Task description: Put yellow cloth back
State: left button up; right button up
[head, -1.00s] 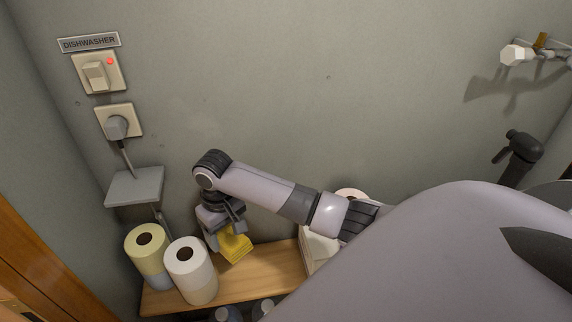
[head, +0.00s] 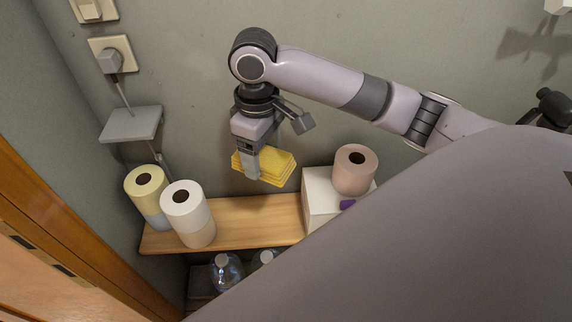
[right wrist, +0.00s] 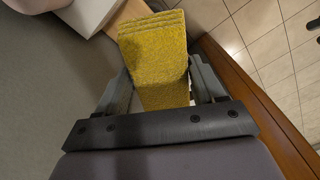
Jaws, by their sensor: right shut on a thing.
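The yellow cloth (head: 276,167) is a folded stack of thin yellow layers. My right gripper (head: 253,172) is shut on it and holds it above the wooden shelf (head: 262,214). In the right wrist view the yellow cloth (right wrist: 157,62) sits between the two fingers of the right gripper (right wrist: 160,85) and sticks out beyond their tips. My left gripper is not in view.
Paper rolls, one yellowish (head: 146,187) and one white (head: 188,213), stand at the shelf's left end. A white box (head: 318,198) with a pinkish roll (head: 355,170) on top stands to the right. The shelf between is clear. Bottles (head: 226,270) stand below.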

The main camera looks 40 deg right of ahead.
notch_tip(320, 180, down, 7)
jog(key=w+d+n+b, duration=0.2)
jog(key=n+b, duration=0.4)
jog(key=n, duration=0.4)
jog(key=n+b, duration=0.9)
jog(key=n, duration=0.5)
send_over(280, 225)
notch_tip(280, 225, down, 9)
notch_tip(280, 225, down, 15)
jog(key=b, duration=0.3)
jog(key=shift+a+f, duration=0.1)
jog(key=shift+f, duration=0.05)
notch_tip(280, 225, down, 5)
jog(key=shift+r+b, duration=0.2)
jog(key=shift+b, duration=0.7)
jog(key=shift+f, duration=0.25)
jog(key=o, duration=0.9)
jog(key=shift+o, duration=0.2)
pick_arm(q)
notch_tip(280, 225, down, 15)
jog(key=p, duration=0.3)
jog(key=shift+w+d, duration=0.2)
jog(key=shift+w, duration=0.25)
pick_arm(e)
notch_tip(280, 225, up, 12)
jog(key=shift+r, duration=0.25)
